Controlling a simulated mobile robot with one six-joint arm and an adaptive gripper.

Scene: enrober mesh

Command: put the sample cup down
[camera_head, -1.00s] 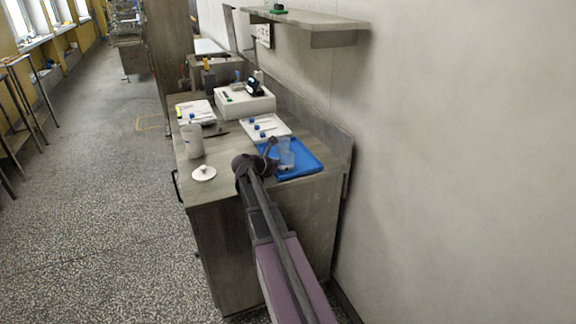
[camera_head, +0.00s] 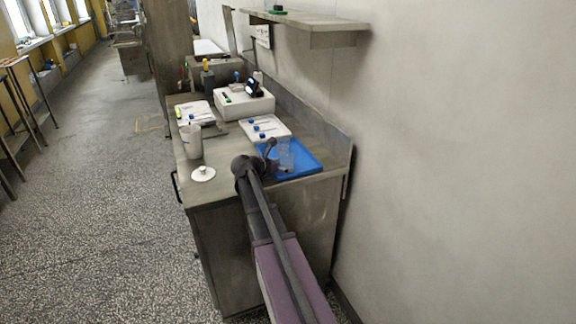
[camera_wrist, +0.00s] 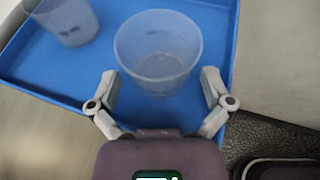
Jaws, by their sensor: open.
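A clear, frosted sample cup (camera_wrist: 158,62) stands upright on the blue tray (camera_wrist: 50,75) in the wrist view. My gripper (camera_wrist: 160,80) is open, with one finger on each side of the cup's near part and gaps between fingers and cup. A second clear cup (camera_wrist: 68,20) stands in the tray at the upper left. In the head view a clear cup (camera_head: 286,155) shows on the blue tray (camera_head: 308,163), just right of my gripper (camera_head: 271,150). I cannot tell which of the two cups this is; my arm hides part of the tray.
Behind are white trays (camera_head: 264,129) with blue-capped items and a white box (camera_head: 243,105). A wall and shelf (camera_head: 310,24) are at the right.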

